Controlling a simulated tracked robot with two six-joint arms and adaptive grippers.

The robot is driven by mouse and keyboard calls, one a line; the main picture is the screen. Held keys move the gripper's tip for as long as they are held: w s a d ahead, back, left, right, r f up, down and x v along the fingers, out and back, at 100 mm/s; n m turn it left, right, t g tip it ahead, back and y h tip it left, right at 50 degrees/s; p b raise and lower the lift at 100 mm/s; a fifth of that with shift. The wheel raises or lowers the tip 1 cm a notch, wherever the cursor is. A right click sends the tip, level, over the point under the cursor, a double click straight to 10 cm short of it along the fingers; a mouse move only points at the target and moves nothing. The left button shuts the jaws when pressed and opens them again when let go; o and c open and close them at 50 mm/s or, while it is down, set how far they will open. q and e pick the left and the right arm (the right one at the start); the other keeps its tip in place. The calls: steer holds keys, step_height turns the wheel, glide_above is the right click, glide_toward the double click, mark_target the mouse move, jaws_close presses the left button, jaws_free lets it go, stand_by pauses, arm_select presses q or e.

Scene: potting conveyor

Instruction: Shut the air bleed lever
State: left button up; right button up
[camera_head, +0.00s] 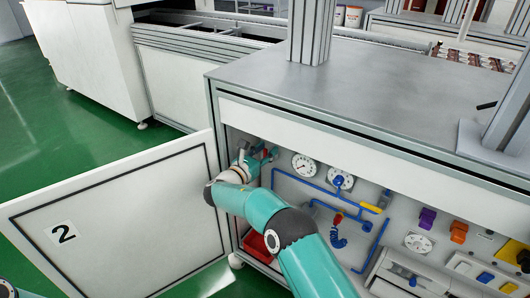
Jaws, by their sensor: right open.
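The open cabinet holds blue air pipes (297,180) with several small fittings. A small red part (266,153) is at the upper left of the pipes, right beside my right gripper (244,154). A red-handled valve (338,218) and a yellow lever (371,208) are further right on the piping. I cannot tell for sure which one is the air bleed lever. My right gripper is open inside the cabinet's upper left corner. Its wrist and fingers partly cover that corner, and contact with the red part cannot be made out. My left gripper is out of view.
The cabinet door (110,225), marked 2, stands open on the left. A red bin (257,246) is low inside. Purple and orange knobs (459,232) are at the right. The grey worktop (370,95) is above.

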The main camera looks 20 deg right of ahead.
jaws_close()
steer(key=shift+f, duration=0.1)
